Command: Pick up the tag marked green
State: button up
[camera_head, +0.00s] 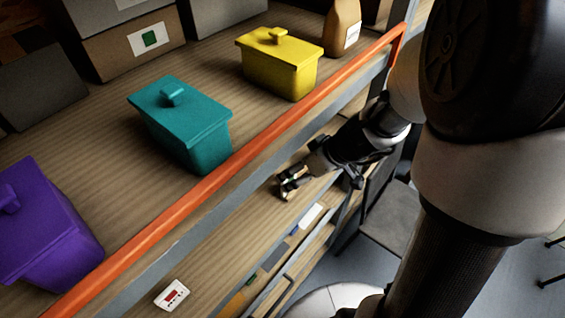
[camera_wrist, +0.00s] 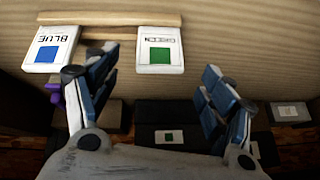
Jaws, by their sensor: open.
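The tag marked green (camera_wrist: 159,54) is a white card with a green square, at top centre in the wrist view. It stands at a wooden strip (camera_wrist: 110,19) on a wooden surface. My gripper (camera_wrist: 157,80) is open, its fingers spread left and right just below the tag in that view, with nothing between them. A white tag marked blue (camera_wrist: 49,52) stands to the left of it. In the head view my gripper (camera_head: 291,182) is at the lower shelf, below the orange rail; the green tag cannot be made out clearly there. A white tag with a red mark (camera_head: 172,294) lies nearer the front.
The upper shelf holds a purple bin (camera_head: 48,225), a teal bin (camera_head: 182,120), a yellow bin (camera_head: 278,62) and a bottle (camera_head: 342,27). An orange rail (camera_head: 225,171) runs along its edge. A cardboard box (camera_head: 127,45) with a green label stands behind.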

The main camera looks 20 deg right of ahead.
aim_at(291, 178)
jog(key=shift+b+x, duration=0.45)
jog(key=shift+x, duration=2.65)
jog(key=shift+s, duration=0.1)
jog(key=c, duration=1)
